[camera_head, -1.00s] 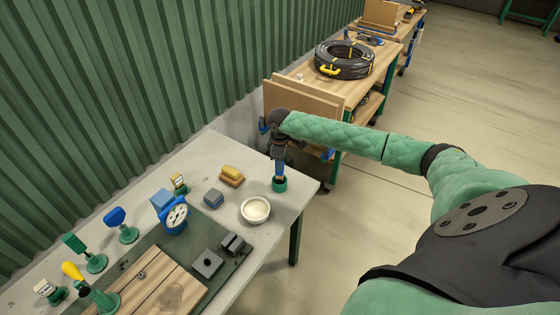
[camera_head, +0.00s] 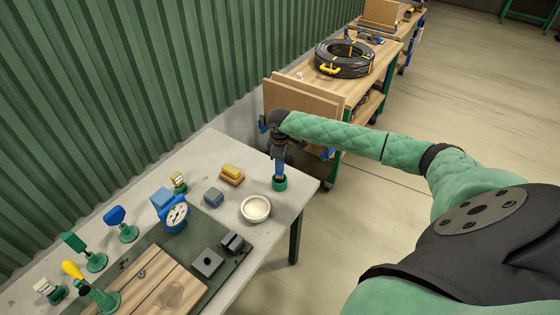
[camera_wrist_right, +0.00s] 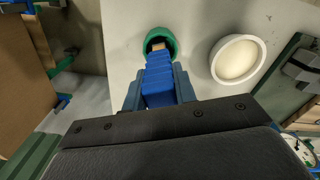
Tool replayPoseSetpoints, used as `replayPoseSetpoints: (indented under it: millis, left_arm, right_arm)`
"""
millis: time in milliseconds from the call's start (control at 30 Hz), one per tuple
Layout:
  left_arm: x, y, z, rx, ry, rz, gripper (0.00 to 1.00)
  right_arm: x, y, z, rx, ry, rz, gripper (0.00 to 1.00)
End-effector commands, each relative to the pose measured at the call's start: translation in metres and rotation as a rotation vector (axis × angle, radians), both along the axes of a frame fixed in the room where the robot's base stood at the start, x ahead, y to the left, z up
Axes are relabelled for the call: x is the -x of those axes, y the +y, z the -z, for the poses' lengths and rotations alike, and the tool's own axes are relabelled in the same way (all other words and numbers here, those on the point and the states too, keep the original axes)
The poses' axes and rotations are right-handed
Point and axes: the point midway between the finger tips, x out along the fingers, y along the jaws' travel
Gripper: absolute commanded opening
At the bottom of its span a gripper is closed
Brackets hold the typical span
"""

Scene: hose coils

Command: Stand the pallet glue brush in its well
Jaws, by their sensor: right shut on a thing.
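My right gripper (camera_head: 280,166) is above the far right corner of the grey table (camera_head: 300,190), pointing down. It is shut on the glue brush, whose blue handle (camera_wrist_right: 159,82) lies between the two fingers in the right wrist view. The brush's pale tip (camera_wrist_right: 157,49) reaches the mouth of the green well (camera_wrist_right: 160,41), which also shows in the head view (camera_head: 279,184). I cannot tell how deep the tip sits in the well. My left gripper is out of view.
A white bowl (camera_head: 255,209) with pale contents stands close to the well. A yellow-topped block (camera_head: 232,174), a grey-blue block (camera_head: 213,196) and a blue dial gauge (camera_head: 175,214) are farther left. Several handled tools stand in green holders. A bench with a hose coil (camera_head: 344,59) is behind.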

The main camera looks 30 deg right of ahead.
Motion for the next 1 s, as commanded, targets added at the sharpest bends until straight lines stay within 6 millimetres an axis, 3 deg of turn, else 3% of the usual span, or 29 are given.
replayPoseSetpoints:
  millis: [900,933,1000]
  left_arm:
    - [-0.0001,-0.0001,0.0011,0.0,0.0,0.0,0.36]
    - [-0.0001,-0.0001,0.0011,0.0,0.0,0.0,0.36]
    - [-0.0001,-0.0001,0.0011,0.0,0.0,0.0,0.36]
  right_arm:
    - [-0.0005,0.0001,0.0054,0.0,-0.001,0.0,0.0]
    - [-0.0005,0.0001,0.0054,0.0,-0.001,0.0,0.31]
    - [-0.0005,0.0001,0.0055,0.0,-0.001,0.0,0.45]
